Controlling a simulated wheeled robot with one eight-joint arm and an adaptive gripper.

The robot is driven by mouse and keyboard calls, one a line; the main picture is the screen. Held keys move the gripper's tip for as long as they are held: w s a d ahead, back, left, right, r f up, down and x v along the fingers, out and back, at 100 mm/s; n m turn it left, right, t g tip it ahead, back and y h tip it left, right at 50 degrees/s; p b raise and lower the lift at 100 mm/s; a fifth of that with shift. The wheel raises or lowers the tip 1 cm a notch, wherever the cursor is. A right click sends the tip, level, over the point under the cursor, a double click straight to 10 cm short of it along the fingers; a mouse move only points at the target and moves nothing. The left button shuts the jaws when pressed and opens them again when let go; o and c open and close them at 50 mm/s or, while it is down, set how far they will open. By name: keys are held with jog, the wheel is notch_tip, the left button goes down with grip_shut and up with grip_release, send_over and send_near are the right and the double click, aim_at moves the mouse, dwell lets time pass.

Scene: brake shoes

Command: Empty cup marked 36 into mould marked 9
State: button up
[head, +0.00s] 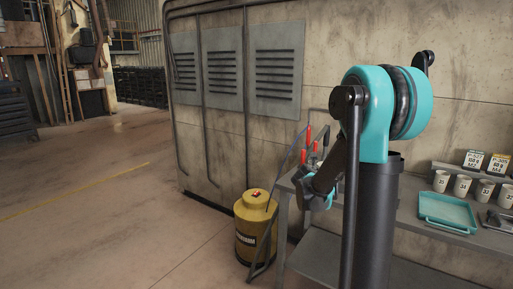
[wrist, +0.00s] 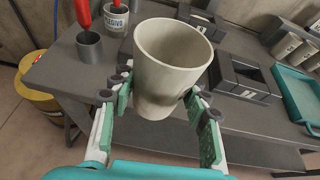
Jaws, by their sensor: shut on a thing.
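In the wrist view my gripper (wrist: 160,96) is shut on an off-white tapered cup (wrist: 172,62), its mouth facing up and tilted toward the camera. No number shows on the side of the cup that I see, and I cannot tell what is inside. Another dark mould, partly hidden by the cup, sits farther back. In the head view my gripper (head: 318,196) is over the left end of the bench, and the held cup is not visible.
A teal tray (head: 447,212) and several marked cups (head: 462,186) stand on the right of the bench (head: 408,222). A yellow canister (head: 252,228) stands on the floor.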

jog(key=s+a+f+n+t+y, duration=0.1)
jog(key=s+a+f+n+y, duration=0.1)
jog(key=a+f, duration=0.3)
jog(key=a+n+y, duration=0.1)
jog(key=a, duration=0.3)
jog(key=shift+f+t, duration=0.3)
jog(key=shift+f, duration=0.1)
